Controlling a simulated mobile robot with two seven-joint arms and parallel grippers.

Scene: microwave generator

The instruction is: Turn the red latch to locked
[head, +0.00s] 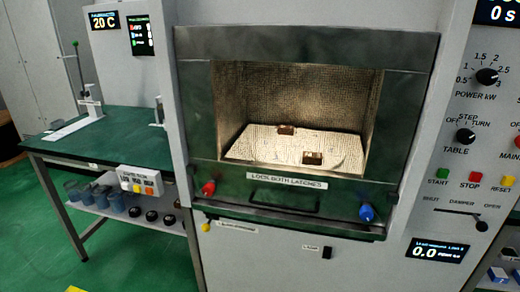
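The red latch (208,188) sits at the lower left of the microwave's dark green front frame (300,47). Its red knob is small, and its exact turn angle is hard to tell. The blue latch (367,212) sits at the lower right of the same frame. A label (287,181) reading "LOCK BOTH LATCHES" is between them, above a dark handle (284,200). Neither of my grippers is in view.
The lit chamber (300,100) holds two small brown blocks on a pale plate (255,145). A control panel with knobs (487,77) and buttons is at the right. A green-topped bench (120,135) stands at the left. The space before the latches looks clear.

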